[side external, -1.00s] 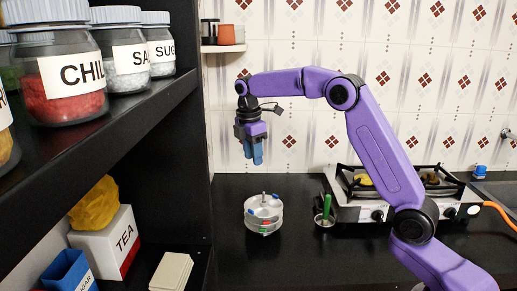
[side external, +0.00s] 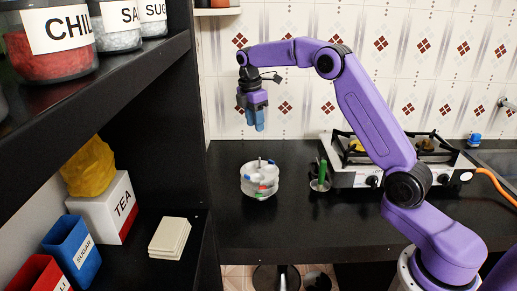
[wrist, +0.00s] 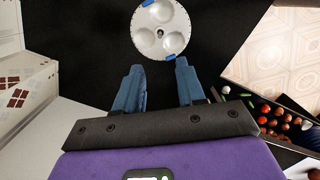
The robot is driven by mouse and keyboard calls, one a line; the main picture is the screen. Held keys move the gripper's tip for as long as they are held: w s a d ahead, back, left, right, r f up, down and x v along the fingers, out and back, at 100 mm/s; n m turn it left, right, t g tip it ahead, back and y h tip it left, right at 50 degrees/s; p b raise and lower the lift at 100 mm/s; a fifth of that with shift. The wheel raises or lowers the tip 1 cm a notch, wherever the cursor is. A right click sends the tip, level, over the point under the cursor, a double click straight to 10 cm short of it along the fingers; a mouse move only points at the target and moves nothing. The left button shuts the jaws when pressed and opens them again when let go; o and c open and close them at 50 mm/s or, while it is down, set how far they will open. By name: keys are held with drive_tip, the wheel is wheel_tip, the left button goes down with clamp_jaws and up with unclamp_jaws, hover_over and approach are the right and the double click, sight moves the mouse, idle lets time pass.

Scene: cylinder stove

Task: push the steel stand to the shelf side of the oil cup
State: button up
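The steel stand, a round silvery carousel (side external: 260,180) with coloured bits around its side and a short centre post, stands upright on the black counter. It shows from above in the wrist view (wrist: 160,32), just beyond my fingertips. The oil cup (side external: 320,182), a small steel cup with a green upright handle, stands to the right of the stand, apart from it, by the stove; I cannot make it out in the wrist view. My gripper (side external: 257,124) points down above the stand, clear of it. Its blue fingers (wrist: 158,68) are apart and empty.
The black shelf unit (side external: 160,75) with jars stands left; a tea box (side external: 105,207), blue container (side external: 73,247) and pale blocks (side external: 169,238) sit lower. The stove (side external: 358,176) is right of the cup. Bare counter (side external: 228,190) lies between shelf and stand.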

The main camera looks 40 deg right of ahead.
sight(260, 159)
drive_tip(key=f, duration=0.5)
drive_tip(key=d+f, duration=0.1)
drive_tip(key=f, duration=0.4)
drive_tip(key=d+f, duration=0.1)
drive_tip(key=f, duration=0.4)
drive_tip(key=shift+s, duration=0.25)
clamp_jaws()
